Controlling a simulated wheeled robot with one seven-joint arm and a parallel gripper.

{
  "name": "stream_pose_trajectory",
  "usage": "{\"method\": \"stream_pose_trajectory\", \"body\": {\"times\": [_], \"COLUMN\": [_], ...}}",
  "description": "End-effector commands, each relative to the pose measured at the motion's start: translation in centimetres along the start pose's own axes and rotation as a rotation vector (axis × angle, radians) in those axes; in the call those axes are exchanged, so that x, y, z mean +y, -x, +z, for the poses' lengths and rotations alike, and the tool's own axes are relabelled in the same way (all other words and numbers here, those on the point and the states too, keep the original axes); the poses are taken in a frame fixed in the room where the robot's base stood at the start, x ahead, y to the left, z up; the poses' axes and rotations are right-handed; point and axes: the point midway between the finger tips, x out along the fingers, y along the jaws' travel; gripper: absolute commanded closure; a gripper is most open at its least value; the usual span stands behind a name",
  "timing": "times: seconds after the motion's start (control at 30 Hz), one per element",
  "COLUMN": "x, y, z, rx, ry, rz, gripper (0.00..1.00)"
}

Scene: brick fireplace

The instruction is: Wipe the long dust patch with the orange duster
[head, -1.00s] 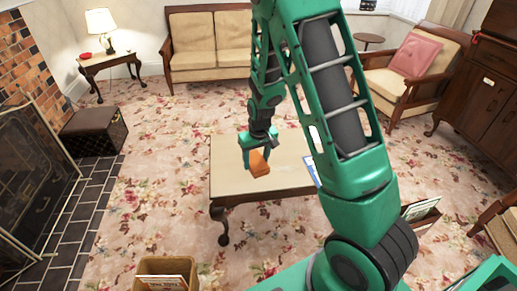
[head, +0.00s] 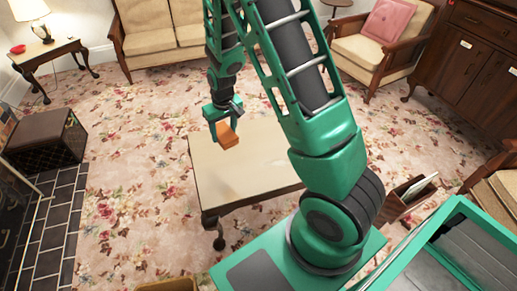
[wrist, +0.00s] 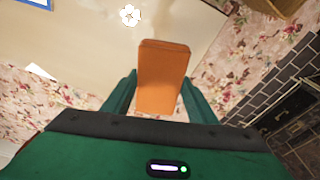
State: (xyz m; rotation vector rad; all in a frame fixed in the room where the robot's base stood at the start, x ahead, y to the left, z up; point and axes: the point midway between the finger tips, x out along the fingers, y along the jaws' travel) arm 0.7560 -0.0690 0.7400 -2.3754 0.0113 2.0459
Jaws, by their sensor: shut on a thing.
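My gripper (head: 222,121) is shut on the orange duster (head: 228,135), a block-shaped piece. In the head view the duster overlaps the back edge of the low pale-topped table (head: 250,165); it looks raised above the top. The wrist view shows the duster (wrist: 163,75) upright between the green fingers (wrist: 160,100), with the tabletop (wrist: 70,35) beyond it and carpet to its right. I cannot make out a distinct long dust patch. My arm hides the table's right part in the head view.
A small white flower-shaped thing (wrist: 130,15) shows against the tabletop. A brown footstool (head: 45,135) stands left, and a magazine holder (head: 400,200) right of the table. Open floral carpet (head: 130,170) lies left of the table.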

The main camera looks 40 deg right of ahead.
Motion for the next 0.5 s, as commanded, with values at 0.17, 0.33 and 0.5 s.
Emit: {"method": "stream_pose_trajectory", "body": {"times": [0.17, 0.33, 0.5], "x": [-0.6, -0.2, 1.9], "y": [0.0, -0.5, -2.4], "z": [-0.1, 0.1, 0.6], "rx": [0.000, -0.001, -0.003], "ry": [0.008, 0.050, 0.218], "rz": [-0.001, -0.007, -0.032], "gripper": [0.65, 0.65, 0.65]}}
